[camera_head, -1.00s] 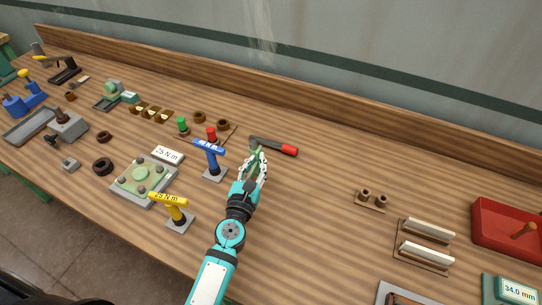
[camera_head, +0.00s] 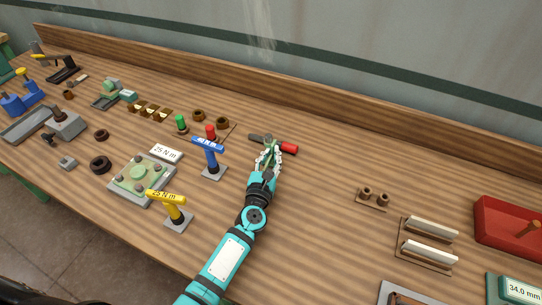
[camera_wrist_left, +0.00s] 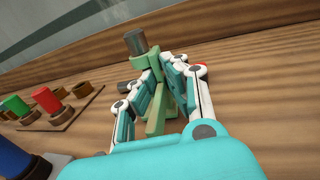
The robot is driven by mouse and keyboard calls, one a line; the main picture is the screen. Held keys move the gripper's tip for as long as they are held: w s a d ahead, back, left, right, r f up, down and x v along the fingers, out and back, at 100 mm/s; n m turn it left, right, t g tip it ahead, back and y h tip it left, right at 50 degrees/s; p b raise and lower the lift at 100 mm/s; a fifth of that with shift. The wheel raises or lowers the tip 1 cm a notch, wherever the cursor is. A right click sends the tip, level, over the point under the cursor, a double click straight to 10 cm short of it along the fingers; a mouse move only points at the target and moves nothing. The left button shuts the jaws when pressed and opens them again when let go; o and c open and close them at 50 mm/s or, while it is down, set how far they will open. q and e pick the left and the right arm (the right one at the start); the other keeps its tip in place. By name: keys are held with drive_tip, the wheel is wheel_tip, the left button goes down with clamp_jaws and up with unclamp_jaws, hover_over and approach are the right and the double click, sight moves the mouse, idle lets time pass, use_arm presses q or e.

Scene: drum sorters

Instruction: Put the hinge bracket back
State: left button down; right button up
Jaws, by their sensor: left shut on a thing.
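My left gripper (camera_head: 268,153) is shut on a green piece with a dark grey cylinder at its upper end, which looks like the hinge bracket (camera_wrist_left: 158,110). In the left wrist view the bracket stands between the two white and teal fingers of the left gripper (camera_wrist_left: 165,80), its dark cylinder sticking up past them. I cannot tell whether the bracket touches the bench. My right gripper is not in view.
A blue T-handled tool (camera_head: 208,146) and a board with red and green pegs (camera_head: 181,122) stand left of the gripper. A yellow T-handled tool (camera_head: 167,198) stands nearer. To the right are a two-cup rack (camera_head: 373,198) and a red tray (camera_head: 485,232). Bare bench lies between.

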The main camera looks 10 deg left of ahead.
use_arm(q)
drive_tip(key=shift+f, duration=0.15)
drive_tip(key=c, duration=1.5)
unclamp_jaws()
drive_tip(key=shift+o, duration=0.3)
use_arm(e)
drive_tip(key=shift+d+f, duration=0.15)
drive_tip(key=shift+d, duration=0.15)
use_arm(q)
drive_tip(key=shift+r, duration=0.2)
drive_tip(key=s+b, duration=0.1)
drive_tip(key=s, duration=1)
drive_tip(key=shift+s+f+b, duration=0.1)
drive_tip(key=shift+s+b, duration=0.05)
drive_tip(key=shift+b, duration=0.15)
drive_tip(key=shift+s, duration=0.4)
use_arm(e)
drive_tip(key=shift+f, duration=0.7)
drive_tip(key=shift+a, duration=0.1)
